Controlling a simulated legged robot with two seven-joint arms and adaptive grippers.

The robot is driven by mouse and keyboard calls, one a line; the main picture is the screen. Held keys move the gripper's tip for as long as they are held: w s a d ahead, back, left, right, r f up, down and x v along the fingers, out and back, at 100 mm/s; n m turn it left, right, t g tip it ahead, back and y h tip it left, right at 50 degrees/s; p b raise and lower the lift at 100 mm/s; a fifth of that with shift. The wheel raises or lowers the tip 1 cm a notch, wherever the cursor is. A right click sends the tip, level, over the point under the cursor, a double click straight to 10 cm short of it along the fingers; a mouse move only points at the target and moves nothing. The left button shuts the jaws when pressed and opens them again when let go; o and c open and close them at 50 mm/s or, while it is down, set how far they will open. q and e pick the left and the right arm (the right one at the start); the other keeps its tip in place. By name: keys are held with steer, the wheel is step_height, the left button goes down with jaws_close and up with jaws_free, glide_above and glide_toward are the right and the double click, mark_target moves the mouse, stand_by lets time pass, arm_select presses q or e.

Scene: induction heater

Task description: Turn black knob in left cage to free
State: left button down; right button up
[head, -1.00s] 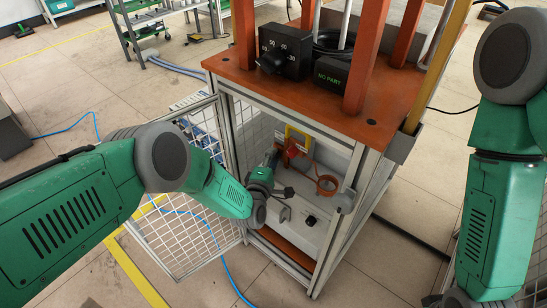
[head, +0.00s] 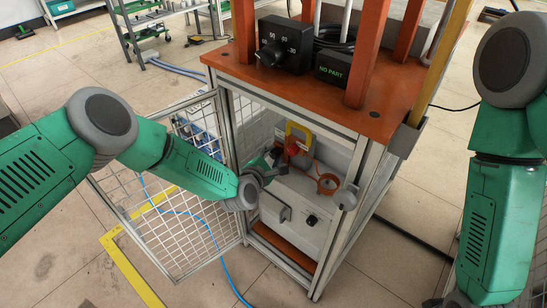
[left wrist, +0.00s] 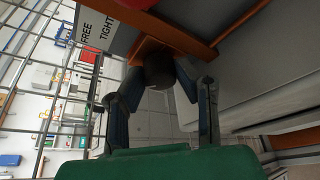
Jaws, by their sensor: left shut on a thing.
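The black knob (left wrist: 160,70) shows in the left wrist view, under an orange bracket beside a grey label plate reading FREE and TIGHT (left wrist: 97,38). My left gripper (left wrist: 161,84) is shut on this knob, with one dark finger on each side of it. In the head view my left gripper (head: 274,172) reaches through the open front of the cage (head: 228,150), near the orange fixture. The knob is hard to make out in the head view. My right arm (head: 497,215) stands at the right; its gripper is outside the picture.
The open mesh door (head: 165,225) hangs at the left below my left arm. A white box (head: 298,212) with a small black knob sits inside the cage. On the orange top (head: 300,90) stand a dial box (head: 285,45) and a NO PART display (head: 331,69).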

arm_select(q)
steer(key=shift+s+a+f, duration=0.1)
steer(key=shift+a+f, duration=0.15)
steer(key=shift+f, duration=0.15)
steer(key=c, duration=1.2)
jaws_free()
steer(key=shift+r, duration=0.1)
steer(key=shift+r, duration=0.1)
steer(key=shift+s, duration=0.25)
steer(key=v, duration=1.1)
steer(key=shift+a, duration=0.15)
